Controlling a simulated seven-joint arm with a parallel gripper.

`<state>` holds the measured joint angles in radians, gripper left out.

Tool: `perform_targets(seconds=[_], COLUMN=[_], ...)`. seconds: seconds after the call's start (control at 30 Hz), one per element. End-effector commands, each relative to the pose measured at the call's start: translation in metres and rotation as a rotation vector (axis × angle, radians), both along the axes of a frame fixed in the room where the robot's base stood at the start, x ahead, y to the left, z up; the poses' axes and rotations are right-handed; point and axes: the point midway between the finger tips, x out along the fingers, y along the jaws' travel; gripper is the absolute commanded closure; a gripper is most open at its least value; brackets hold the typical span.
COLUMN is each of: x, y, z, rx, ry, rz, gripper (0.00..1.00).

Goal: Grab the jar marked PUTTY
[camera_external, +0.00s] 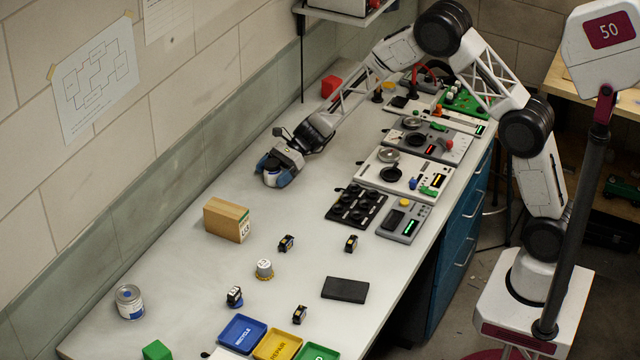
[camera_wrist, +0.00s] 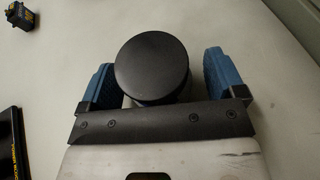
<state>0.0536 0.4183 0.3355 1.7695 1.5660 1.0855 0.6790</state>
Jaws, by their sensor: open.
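A round jar with a flat black lid (camera_wrist: 151,66) stands between the two blue finger pads of my gripper (camera_wrist: 160,82) in the wrist view. I see it from above, so its marking is hidden. In the external view my gripper (camera_external: 278,172) is low over the bench at the upper left, with the dark lid (camera_external: 271,164) just visible between its fingers. The fingers are open, one on each side of the jar; I cannot tell whether either touches it. No PUTTY lettering is readable in either view.
A wooden block (camera_external: 227,220), a small yellow-based jar (camera_external: 264,269) and a metal can (camera_external: 130,302) stand on the bench. Several small servos, a black slab (camera_external: 345,290) and coloured bins (camera_external: 242,334) lie toward the front. Test panels (camera_external: 392,172) line the right side.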

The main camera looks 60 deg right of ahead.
Motion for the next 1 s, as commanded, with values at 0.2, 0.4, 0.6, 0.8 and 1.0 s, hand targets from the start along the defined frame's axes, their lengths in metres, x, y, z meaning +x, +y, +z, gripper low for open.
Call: perform_targets(seconds=[0.2,0.4,0.6,0.8,1.0], x=[0.0001,0.0001,0.0001,0.0,0.0002], y=[0.0,-0.0001,-0.0001,-0.0002,-0.0002], z=[-0.0001,-0.0002,-0.0002,-0.0002,0.0], rx=[0.0,0.0,0.0,0.0,0.0], ry=[0.0,0.001,0.001,0.001,0.0], rz=[0.0,0.0,0.0,-0.001,-0.001], gripper=[0.11,0.11,0.25,0.56,0.69])
